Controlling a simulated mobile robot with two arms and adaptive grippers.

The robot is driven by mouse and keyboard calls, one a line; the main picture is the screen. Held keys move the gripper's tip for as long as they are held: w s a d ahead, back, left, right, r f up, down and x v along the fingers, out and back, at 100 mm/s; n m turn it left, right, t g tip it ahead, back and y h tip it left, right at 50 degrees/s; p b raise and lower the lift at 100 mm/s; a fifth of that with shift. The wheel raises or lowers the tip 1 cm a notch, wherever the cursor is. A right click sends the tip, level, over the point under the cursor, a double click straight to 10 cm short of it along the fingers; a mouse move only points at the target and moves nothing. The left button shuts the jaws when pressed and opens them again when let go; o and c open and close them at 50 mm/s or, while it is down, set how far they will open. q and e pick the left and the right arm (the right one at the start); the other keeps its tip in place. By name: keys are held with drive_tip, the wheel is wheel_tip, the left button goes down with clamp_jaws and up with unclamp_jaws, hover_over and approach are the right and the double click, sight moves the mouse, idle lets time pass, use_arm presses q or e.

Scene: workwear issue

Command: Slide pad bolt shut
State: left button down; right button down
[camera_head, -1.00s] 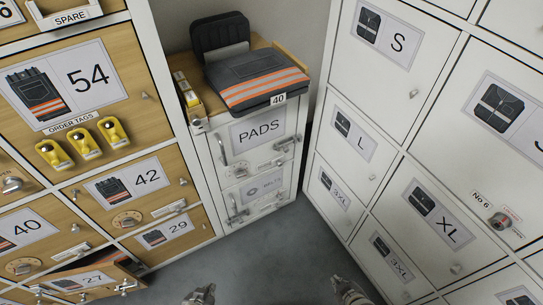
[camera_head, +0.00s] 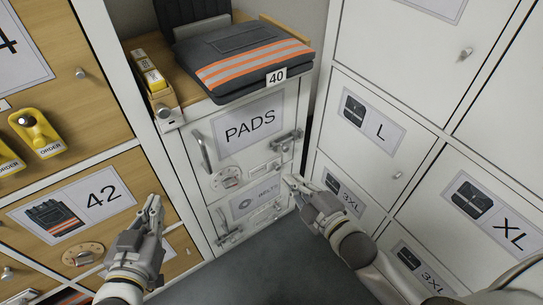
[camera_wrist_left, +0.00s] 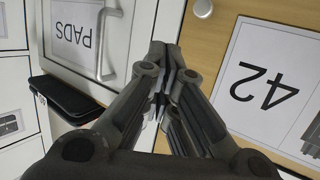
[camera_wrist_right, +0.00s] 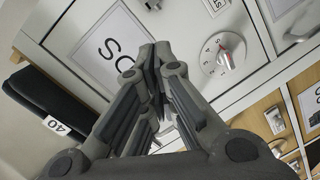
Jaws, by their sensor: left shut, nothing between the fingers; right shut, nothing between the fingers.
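The white PADS locker door (camera_head: 243,153) stands upright in its frame in the middle of the head view. Its metal pad bolt (camera_head: 286,140) sits at the door's right edge; whether the bar is in the frame is too small to tell. What looks like part of the bolt (camera_wrist_right: 150,3) shows at the top edge of the right wrist view. My right gripper (camera_head: 290,182) is shut and empty, below the bolt in the head view and apart from it. My left gripper (camera_head: 154,202) is shut and empty, in front of the wooden lockers, left of the PADS door.
The PADS door has a bar handle (camera_head: 203,152) and a dial (camera_head: 227,180). The BELTS door (camera_head: 250,205) is below. A folded striped garment (camera_head: 245,60) and a small yellow-filled box (camera_head: 163,104) lie on top. White lockers (camera_head: 375,130) stand close on the right.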

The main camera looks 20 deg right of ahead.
use_arm(q)
drive_tip(key=shift+a+r, duration=0.1)
drive_tip(key=shift+r, duration=0.45)
use_arm(e)
drive_tip(key=shift+w+a+r, duration=0.1)
drive_tip(key=shift+a+r, duration=0.15)
drive_tip(key=shift+r, duration=0.2)
